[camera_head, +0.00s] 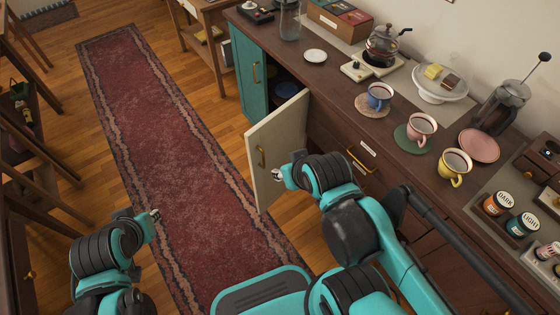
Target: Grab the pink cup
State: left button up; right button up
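The pink cup (421,130) holds dark liquid and stands upright on a round green coaster (402,134) on the sideboard top, between the blue cup (379,97) and the yellow cup (454,166). My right gripper (277,176) is low in front of the sideboard, beside the open cream cabinet door, well left of and below the pink cup. My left gripper (155,215) is over the rug, far from the cups. Both grippers are small in view, and their finger gaps are hard to make out. Nothing shows in either one.
The cream door (270,150) stands open into the room. A pink plate (479,145), a French press (502,108), a cake stand (440,95) and a kettle (382,46) are near the cups. Jars (497,203) stand at right. The red rug (170,130) is clear.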

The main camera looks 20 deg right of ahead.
aim_at(421, 127)
jog(key=z, duration=2)
